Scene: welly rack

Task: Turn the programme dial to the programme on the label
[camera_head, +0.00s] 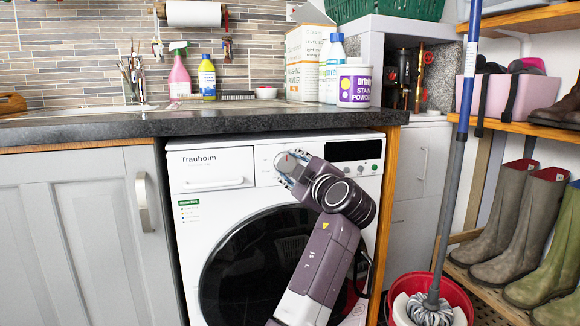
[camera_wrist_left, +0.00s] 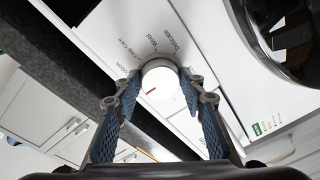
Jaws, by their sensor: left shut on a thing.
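The programme dial (camera_wrist_left: 163,79) is a round white knob on the washing machine (camera_head: 212,222). In the left wrist view its red mark points down and left. Printed words around it include Wool, Delicate and Easy Care; others are partly hidden. My left gripper (camera_head: 287,164) is at the machine's control panel, its fingers on both sides of the dial and shut on it. In the left wrist view its blue pads (camera_wrist_left: 160,84) flank the knob. A small green-headed label (camera_head: 189,203) is on the machine's front; its text is too small to read. My right gripper is out of view.
The dark worktop (camera_head: 240,119) overhangs the machine. A detergent drawer (camera_head: 214,183) is left of the dial and a black display (camera_head: 354,150) right of it. A mop (camera_head: 458,160) stands in a red bucket (camera_head: 459,297) at right, by a boot rack.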

